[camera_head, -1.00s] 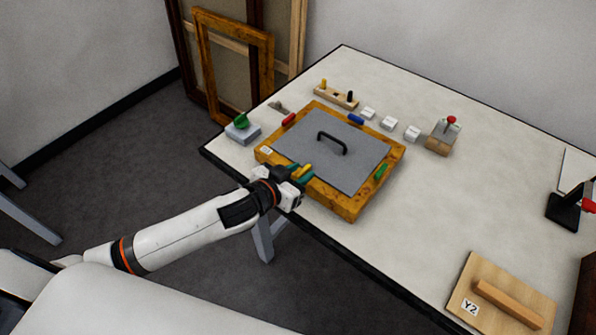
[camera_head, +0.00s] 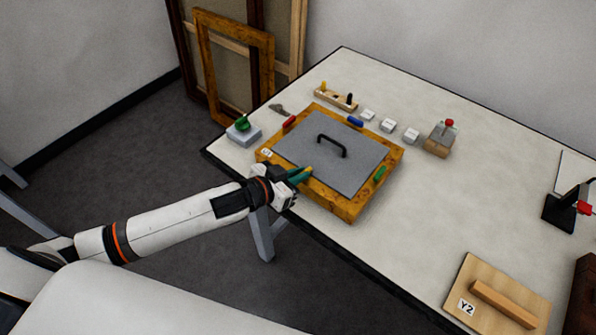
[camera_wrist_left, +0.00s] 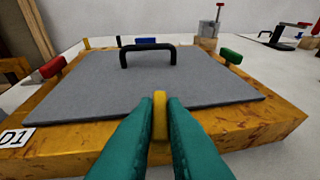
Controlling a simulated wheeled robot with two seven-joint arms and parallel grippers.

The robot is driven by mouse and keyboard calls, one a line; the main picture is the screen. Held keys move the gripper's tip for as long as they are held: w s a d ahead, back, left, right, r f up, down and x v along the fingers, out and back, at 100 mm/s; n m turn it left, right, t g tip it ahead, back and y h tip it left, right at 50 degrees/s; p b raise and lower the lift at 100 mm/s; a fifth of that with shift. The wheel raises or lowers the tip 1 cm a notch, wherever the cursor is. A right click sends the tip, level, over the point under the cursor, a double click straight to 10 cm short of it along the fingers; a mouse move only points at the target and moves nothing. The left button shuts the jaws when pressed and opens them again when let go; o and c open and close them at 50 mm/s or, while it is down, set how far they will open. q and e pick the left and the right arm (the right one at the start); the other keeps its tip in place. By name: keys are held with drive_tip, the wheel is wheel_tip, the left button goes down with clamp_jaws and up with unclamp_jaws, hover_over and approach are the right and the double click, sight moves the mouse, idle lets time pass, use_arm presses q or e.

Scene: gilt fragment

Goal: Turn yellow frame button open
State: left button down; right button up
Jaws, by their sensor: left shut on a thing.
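The yellow button (camera_head: 308,169) sits on the near side of the wooden frame (camera_head: 333,200), which lies flat on the table. In the left wrist view, the yellow button (camera_wrist_left: 160,115) stands upright between the two green fingertips, pointing towards the grey panel (camera_wrist_left: 190,85). My left gripper (camera_head: 302,175) is shut on it, with a finger on each side; the fingers hide its lower part. The panel carries a black handle (camera_head: 332,143). A red button (camera_head: 289,121), a blue button (camera_head: 355,120) and a green button (camera_head: 379,173) sit on the other sides. My right gripper is not in view.
A grey block with a green top (camera_head: 242,125) stands left of the frame. Several white blocks (camera_head: 388,125) and a red-knobbed block (camera_head: 440,138) stand behind it. A board marked Y2 (camera_head: 460,290) lies at front right. The table between is clear.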

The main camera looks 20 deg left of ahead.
use_arm(q)
drive_tip(key=m+h, duration=0.1)
drive_tip(key=m+g+h+p, duration=0.2)
drive_tip(key=shift+w+a+r+m, duration=0.3)
drive_tip(key=shift+w+a+r, duration=0.05)
drive_tip(key=shift+a, duration=0.05)
drive_tip(key=shift+w+m+g+h+p, duration=0.15)
drive_tip(key=shift+m+g+h+p, duration=0.65)
drive_tip(key=shift+m+g+p, duration=0.15)
drive_tip(key=shift+w+a+f+m+g+h+p, duration=0.1)
drive_tip(key=shift+m+g+h+p, duration=0.15)
drive_tip(key=shift+m+g, duration=0.35)
drive_tip(key=shift+f+m+g+h+p, duration=0.1)
drive_tip(key=shift+m+g+h, duration=0.25)
drive_tip(key=shift+g, duration=0.3)
drive_tip(key=shift+w+m+g, duration=0.1)
drive_tip(key=shift+m+g, duration=0.4)
drive_tip(key=shift+w+a+f+m+g+h+b, duration=0.15)
drive_tip(key=shift+m+g+h+b, duration=0.1)
drive_tip(key=shift+m+g, duration=0.2)
drive_tip(key=shift+d+f+m+g+h+b, duration=0.15)
drive_tip(key=shift+m+g+h, duration=0.1)
drive_tip(key=shift+m+g, duration=0.2)
drive_tip(key=m+g+b, duration=0.1)
drive_tip(key=g+b, duration=0.1)
drive_tip(key=m+g+b, duration=0.4)
drive_tip(key=shift+w+b, duration=0.35)
drive_tip(key=shift+r+m+g+y+b, duration=0.15)
drive_tip(key=shift+m+g+y+b, duration=0.15)
drive_tip(key=shift+m+g+b, duration=0.45)
